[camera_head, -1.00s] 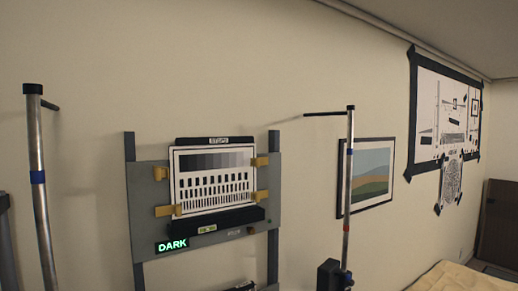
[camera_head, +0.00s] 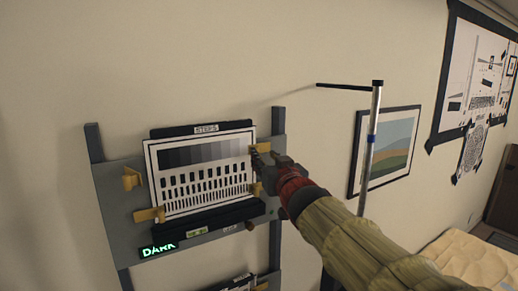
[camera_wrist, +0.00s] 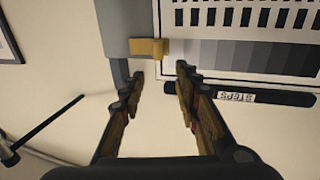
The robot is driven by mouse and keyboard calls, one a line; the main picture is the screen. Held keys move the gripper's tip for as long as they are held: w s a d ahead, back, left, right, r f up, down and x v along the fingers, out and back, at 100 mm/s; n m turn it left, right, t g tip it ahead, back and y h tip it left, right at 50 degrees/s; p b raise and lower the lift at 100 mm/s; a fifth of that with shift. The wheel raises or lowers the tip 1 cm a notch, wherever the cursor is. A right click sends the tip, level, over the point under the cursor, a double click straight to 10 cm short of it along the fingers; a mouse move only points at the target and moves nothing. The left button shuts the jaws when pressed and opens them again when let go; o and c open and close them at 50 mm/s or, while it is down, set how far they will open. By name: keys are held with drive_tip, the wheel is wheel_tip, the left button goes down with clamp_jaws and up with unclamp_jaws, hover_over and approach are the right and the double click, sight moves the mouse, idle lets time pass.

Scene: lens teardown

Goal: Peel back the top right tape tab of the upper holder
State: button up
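The upper holder (camera_head: 118,222) is a grey board on two uprights. It bears a white chart (camera_head: 213,206) with a grey step scale and dark bars. The yellow top right tab (camera_head: 263,147) is partly hidden by my gripper (camera_head: 268,157). In the wrist view, which is upside down, the tab (camera_wrist: 148,47) sits at the chart's edge, just beyond my fingertips (camera_wrist: 160,74). The fingers are apart with nothing between them. The top left tab (camera_head: 131,179) stands clear of the chart's edge. The bottom left tab (camera_head: 149,214) overlaps the chart; the bottom right tab (camera_head: 257,189) is at its edge.
A black strip labelled STEPS (camera_head: 205,129) runs above the chart and a black ledge (camera_head: 208,217) below. A lit DARK sign (camera_head: 159,250) is at lower left. A metal pole (camera_head: 373,135) with a black side rod (camera_head: 343,86) stands right, before a framed picture (camera_head: 392,150).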

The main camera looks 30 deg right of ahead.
approach(262, 150)
drive_tip(key=w+a+r, duration=0.2)
drive_tip(key=w, duration=0.3)
drive_tip(key=shift+s, duration=0.15)
drive_tip(key=c, duration=0.8)
clamp_jaws()
